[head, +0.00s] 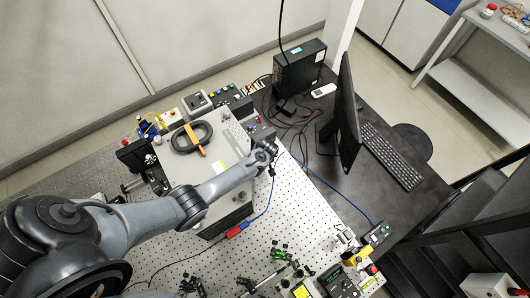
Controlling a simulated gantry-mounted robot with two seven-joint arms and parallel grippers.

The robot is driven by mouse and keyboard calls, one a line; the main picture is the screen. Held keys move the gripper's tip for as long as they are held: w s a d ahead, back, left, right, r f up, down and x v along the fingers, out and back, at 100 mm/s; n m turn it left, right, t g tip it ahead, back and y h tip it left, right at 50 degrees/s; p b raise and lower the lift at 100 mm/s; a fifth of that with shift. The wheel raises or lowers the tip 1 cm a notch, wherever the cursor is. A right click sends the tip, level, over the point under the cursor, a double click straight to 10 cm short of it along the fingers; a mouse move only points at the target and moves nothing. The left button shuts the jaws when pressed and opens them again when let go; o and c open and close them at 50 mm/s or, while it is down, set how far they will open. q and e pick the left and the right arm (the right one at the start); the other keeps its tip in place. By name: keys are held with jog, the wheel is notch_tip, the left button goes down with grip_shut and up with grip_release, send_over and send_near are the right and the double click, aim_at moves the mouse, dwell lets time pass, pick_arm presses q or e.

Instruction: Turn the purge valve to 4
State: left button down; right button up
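My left arm reaches in from the lower left across the bench. Its gripper (270,160) is at the right side of the large grey instrument box (185,168). The fingers are small and dark here, and I cannot tell whether they are open or shut or touching anything. I cannot pick out the purge valve or its numbers; it may be hidden by my arm or too small to see. My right gripper is not in view.
A black ring with an orange strip (195,140) lies on the box. A monitor (347,112) and keyboard (391,156) stand to the right. Small optics crowd the front edge.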

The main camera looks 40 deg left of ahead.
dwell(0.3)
pick_arm(q)
jog(key=c, duration=1)
grip_release()
jog(key=shift+r, duration=0.1)
jog(key=shift+v, duration=5.35)
